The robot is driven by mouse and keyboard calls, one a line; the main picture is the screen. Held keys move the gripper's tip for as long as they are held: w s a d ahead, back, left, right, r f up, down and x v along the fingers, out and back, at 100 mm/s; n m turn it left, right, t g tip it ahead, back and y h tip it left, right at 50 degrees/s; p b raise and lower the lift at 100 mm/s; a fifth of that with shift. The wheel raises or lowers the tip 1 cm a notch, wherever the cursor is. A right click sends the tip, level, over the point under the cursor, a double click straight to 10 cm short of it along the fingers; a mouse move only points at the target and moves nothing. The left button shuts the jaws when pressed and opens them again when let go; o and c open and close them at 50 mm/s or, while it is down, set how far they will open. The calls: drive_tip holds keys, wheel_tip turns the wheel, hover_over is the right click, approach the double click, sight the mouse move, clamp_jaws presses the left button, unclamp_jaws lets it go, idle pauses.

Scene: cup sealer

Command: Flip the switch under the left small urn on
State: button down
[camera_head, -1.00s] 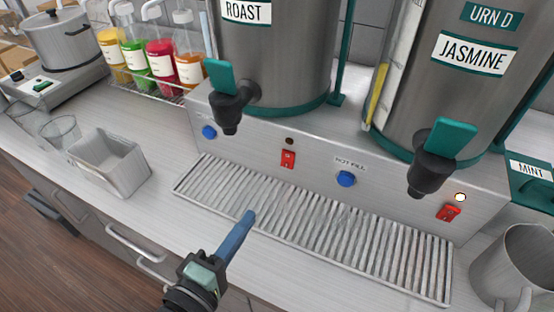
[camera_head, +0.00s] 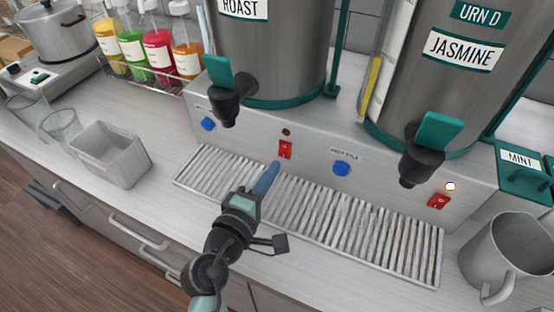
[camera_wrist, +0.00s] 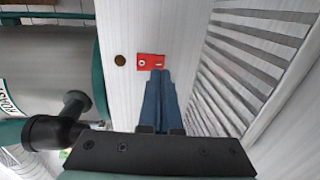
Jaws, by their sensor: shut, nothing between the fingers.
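The left urn, labelled ROAST (camera_head: 275,50), stands on a metal base. The red switch (camera_head: 285,150) is on the base's front face below it, and also shows in the wrist view (camera_wrist: 150,61). The small round lamp (camera_head: 286,132) by the switch is dull brown, not bright; it shows in the wrist view too (camera_wrist: 119,60). My gripper (camera_head: 274,166) is shut and empty, with its blue fingertips (camera_wrist: 160,74) at the lower edge of the switch. They overlap the switch's edge in the wrist view; I cannot tell whether they press it.
A slatted drip tray (camera_head: 340,221) lies under my gripper. The ROAST tap (camera_head: 228,98) juts out to the left. A blue knob (camera_head: 341,168) is right of the switch. The JASMINE urn (camera_head: 440,80) has a red switch (camera_head: 439,201) with a bright white lamp (camera_head: 450,186).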

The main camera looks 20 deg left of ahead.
sight(285, 150)
drive_tip(key=shift+w+d+f, duration=0.1)
drive_tip(key=shift+w+f, duration=0.05)
drive_tip(key=shift+w, duration=1.25)
